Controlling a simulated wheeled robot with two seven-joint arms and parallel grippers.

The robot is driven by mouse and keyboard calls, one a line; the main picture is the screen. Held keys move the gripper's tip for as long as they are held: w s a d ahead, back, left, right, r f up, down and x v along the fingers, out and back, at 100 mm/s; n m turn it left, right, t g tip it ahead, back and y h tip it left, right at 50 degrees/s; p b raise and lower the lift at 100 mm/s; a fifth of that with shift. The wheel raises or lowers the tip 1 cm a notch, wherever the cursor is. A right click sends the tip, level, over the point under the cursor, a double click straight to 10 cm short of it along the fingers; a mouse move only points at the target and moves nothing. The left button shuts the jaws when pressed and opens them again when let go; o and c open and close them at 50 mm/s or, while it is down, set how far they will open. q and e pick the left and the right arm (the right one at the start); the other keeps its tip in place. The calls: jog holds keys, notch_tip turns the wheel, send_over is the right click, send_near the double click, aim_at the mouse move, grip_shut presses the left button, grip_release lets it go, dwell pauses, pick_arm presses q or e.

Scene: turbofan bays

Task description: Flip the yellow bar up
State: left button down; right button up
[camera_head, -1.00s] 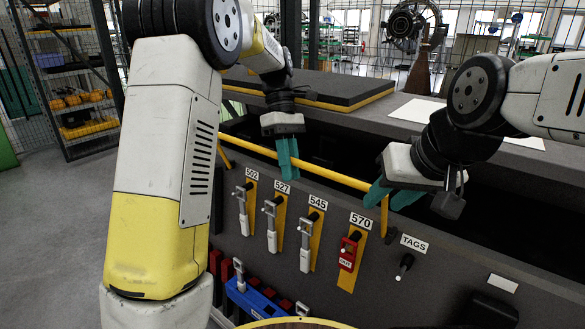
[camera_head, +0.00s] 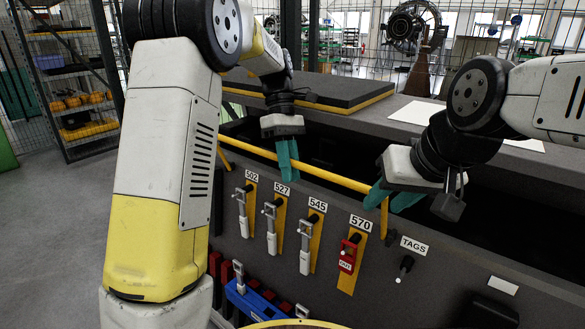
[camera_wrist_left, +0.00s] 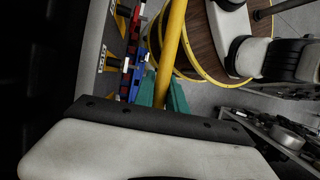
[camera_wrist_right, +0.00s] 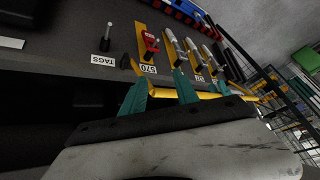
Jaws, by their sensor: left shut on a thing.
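The yellow bar (camera_head: 335,178) runs along the upper edge of the dark panel, with bent ends going down to it. It also shows in the left wrist view (camera_wrist_left: 172,42) and partly in the right wrist view (camera_wrist_right: 212,95). My left gripper (camera_head: 288,162) has its teal fingers on both sides of the bar, left of its middle, and is shut on it. My right gripper (camera_head: 392,194) is at the bar's right end, its teal fingers spread wide on either side of the bar. In the right wrist view its fingers (camera_wrist_right: 160,93) also stand apart.
Below the bar, the panel carries several labelled latches such as 502 (camera_head: 241,210) and a red 570 tag (camera_head: 348,252). A TAGS hook (camera_head: 404,268) sits to the right. A dark pad (camera_head: 335,88) and white sheets (camera_head: 415,111) lie on top. Behind the bar is a dark recess.

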pick_arm(q)
jog(key=shift+r, duration=0.2)
dwell(0.6)
jog(key=c, duration=1.5)
grip_release()
jog(key=shift+s, duration=0.1)
jog(key=shift+o, duration=0.7)
jog(key=shift+f, duration=0.1)
jog(key=v, duration=0.7)
jog(key=shift+w+r, duration=0.25)
jog(key=shift+r, duration=0.1)
jog(key=shift+a, duration=0.15)
